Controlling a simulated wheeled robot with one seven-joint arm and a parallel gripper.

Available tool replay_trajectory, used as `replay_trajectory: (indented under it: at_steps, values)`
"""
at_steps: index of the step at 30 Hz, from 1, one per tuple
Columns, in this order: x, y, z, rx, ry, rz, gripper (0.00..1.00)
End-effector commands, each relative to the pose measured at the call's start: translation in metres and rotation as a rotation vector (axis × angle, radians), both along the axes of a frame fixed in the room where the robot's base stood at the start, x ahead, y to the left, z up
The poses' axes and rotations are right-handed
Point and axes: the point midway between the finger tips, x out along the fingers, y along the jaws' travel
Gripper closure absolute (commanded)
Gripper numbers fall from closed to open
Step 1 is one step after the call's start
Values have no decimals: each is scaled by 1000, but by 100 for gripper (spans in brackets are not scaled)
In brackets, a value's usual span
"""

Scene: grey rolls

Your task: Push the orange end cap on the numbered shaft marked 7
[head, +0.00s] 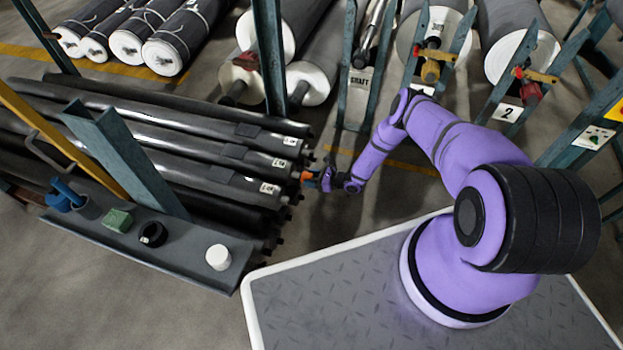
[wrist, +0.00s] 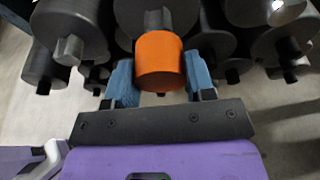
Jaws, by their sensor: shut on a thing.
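The orange end cap (wrist: 160,62) sits between the two blue fingers of my gripper (wrist: 160,78), which is shut on it. In the head view the cap (head: 307,176) is small, at the right ends of the dark shafts (head: 200,150). In the wrist view a grey shaft stub (wrist: 157,18) shows just beyond the cap, roughly in line with it. I cannot tell whether the cap touches the stub or is around it. White number labels (head: 268,188) are on several shafts, too small to read surely, so I cannot pick out the 7.
Other shaft ends (wrist: 70,48) lie close on both sides of the gripper. A grey shelf (head: 170,245) holds a white cap (head: 218,257), a black ring (head: 152,234), a green block (head: 118,220) and a blue item (head: 66,196). Teal rack posts (head: 270,60) stand behind.

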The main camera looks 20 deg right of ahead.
Motion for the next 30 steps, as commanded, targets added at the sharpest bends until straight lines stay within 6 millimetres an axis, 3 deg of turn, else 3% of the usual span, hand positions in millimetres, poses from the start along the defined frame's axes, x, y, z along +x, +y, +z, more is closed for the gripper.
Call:
replay_trajectory:
  at_steps: [30]
  values:
    - [13,18,0,1,-1,-1,73]
